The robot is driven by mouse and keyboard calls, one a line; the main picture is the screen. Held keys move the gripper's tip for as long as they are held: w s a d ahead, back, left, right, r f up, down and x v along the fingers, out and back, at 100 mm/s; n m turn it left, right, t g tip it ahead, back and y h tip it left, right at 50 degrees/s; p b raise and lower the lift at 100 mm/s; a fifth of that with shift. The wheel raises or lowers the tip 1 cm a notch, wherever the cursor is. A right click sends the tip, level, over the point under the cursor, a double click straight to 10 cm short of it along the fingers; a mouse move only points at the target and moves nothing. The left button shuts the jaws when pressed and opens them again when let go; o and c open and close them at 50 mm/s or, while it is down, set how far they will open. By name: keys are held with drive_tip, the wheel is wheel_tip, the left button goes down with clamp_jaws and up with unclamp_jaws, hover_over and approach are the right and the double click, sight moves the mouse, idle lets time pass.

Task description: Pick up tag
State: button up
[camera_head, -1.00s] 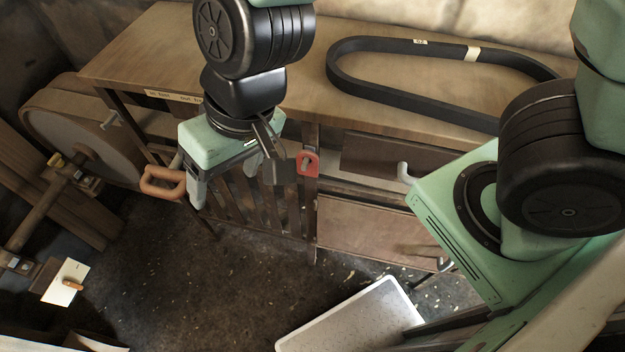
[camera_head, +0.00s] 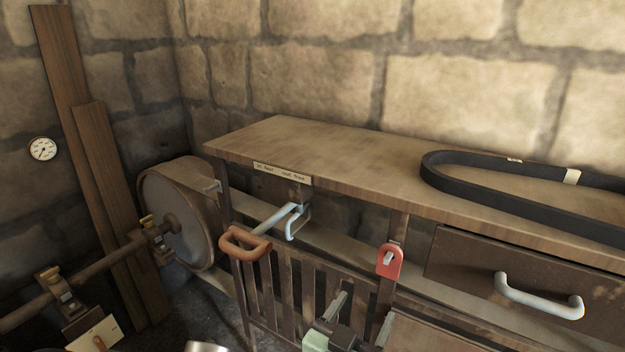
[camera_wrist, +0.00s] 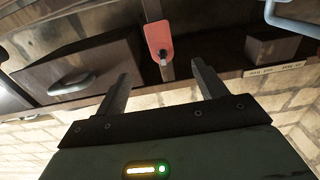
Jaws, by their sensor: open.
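The red tag (camera_head: 390,261) hangs on the bench post, right of the slatted gate. It also shows in the wrist view (camera_wrist: 159,36), ahead of the fingers and centred between them, with a dark peg through its hole. My gripper (camera_head: 361,314) is low in the head view, below the tag and in front of the gate. In the wrist view my gripper (camera_wrist: 161,76) is open and empty, its two fingers apart. No contact with the tag shows.
The wooden bench (camera_head: 330,160) carries a black belt (camera_head: 470,192). A drawer with a pale handle (camera_head: 538,296) is right of the tag.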

sight(392, 257)
drive_tip(key=p+x, duration=0.2)
drive_tip(key=x, duration=0.9)
drive_tip(key=shift+w, duration=0.15)
drive_tip(key=p+x, duration=0.2)
drive_tip(key=x, duration=0.2)
drive_tip(key=shift+w+d, duration=0.2)
drive_tip(key=shift+d, duration=0.05)
drive_tip(key=shift+w+d, duration=0.2)
drive_tip(key=shift+w, duration=0.15)
drive_tip(key=shift+f, duration=0.1)
drive_tip(key=c, duration=1.1)
